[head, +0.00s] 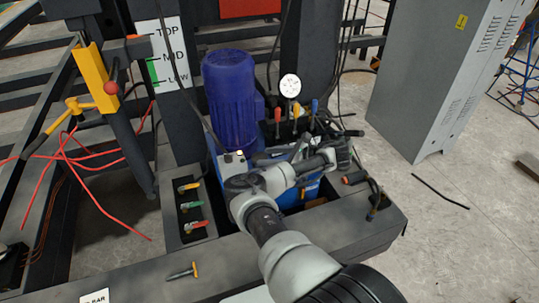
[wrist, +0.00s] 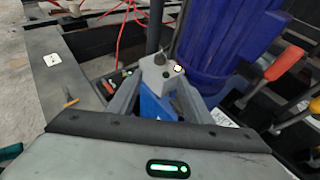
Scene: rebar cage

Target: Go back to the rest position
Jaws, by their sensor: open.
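My gripper (wrist: 158,92) shows in the wrist view with its two grey fingers apart and nothing held between them. Beyond the fingertips is a small grey box (wrist: 160,73) with a lit button, on top of a blue tank (wrist: 157,106). I cannot tell the exact gap to it. In the head view my arm reaches up from the bottom and bends right over the blue tank, in front of the blue motor (head: 230,95). The fingers are hard to make out there among the dark parts.
Colored levers (head: 297,110) and a round gauge (head: 290,86) stand close behind my arm. Valves with colored handles (head: 192,207) sit at its left.

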